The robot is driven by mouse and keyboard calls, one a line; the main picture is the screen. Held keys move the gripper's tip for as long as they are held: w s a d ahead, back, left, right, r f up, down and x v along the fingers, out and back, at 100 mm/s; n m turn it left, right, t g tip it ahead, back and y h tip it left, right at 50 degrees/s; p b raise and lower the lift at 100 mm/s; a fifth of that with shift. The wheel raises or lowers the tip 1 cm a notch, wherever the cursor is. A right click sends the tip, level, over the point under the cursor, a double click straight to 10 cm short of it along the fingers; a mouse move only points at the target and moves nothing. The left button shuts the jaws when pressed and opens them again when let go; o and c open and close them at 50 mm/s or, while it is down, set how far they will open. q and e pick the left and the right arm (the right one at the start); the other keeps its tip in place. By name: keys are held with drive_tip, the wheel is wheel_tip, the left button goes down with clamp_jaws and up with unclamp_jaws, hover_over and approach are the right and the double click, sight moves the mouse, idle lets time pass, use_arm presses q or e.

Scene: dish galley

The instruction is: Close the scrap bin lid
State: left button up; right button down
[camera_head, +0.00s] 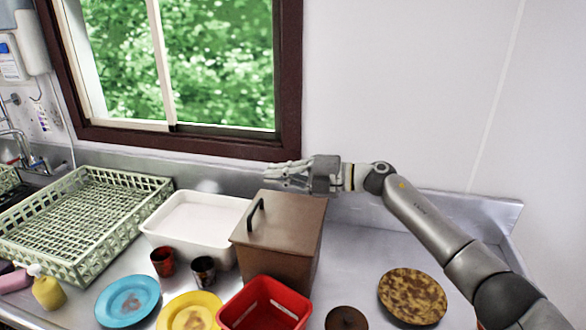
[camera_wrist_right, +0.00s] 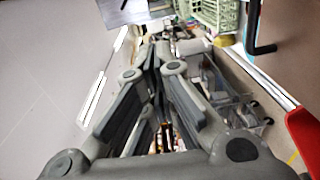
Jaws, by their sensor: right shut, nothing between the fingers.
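The scrap bin (camera_head: 272,262) is a brown box standing on the metal counter. Its brown lid (camera_head: 290,222) appears to lie flat across the top, with a black bar handle (camera_head: 256,213) near its left edge. My right gripper (camera_head: 270,173) is shut and empty, over the far side of the lid near the wall, and looks apart from it. In the right wrist view the shut fingers (camera_wrist_right: 152,62) point away, and the lid (camera_wrist_right: 295,45) with its handle (camera_wrist_right: 254,30) shows at upper right. My left gripper is not in view.
A white tub (camera_head: 150,228) stands left of the bin, beside a green dish rack (camera_head: 68,262). A red basket (camera_head: 240,320), plates (camera_head: 128,300) and cups (camera_head: 163,262) are in front. A brown plate (camera_head: 412,296) lies right. The window and wall are close behind.

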sight(254, 209)
drive_tip(key=a+f+h, duration=0.1)
drive_tip(key=a+f, duration=0.1)
drive_tip(key=w+a+f+h, duration=0.1)
drive_tip(key=a+f, duration=0.1)
drive_tip(key=a+f+g+h+p, duration=0.1)
drive_tip(key=a+f+h, duration=0.1)
drive_tip(key=shift+w+a+f, duration=0.1)
drive_tip(key=shift+w+f, duration=0.15)
drive_tip(key=shift+w, duration=0.1)
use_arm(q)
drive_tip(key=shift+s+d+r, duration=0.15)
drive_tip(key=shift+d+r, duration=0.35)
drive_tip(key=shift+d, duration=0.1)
use_arm(e)
drive_tip(key=shift+w+a+f+h, duration=0.1)
drive_tip(key=shift+a+f+h, duration=0.25)
drive_tip(key=shift+f, duration=0.3)
drive_tip(key=shift+w+a+f+h, duration=0.1)
drive_tip(key=shift+a+f+h, duration=0.05)
drive_tip(key=shift+f+h, duration=0.4)
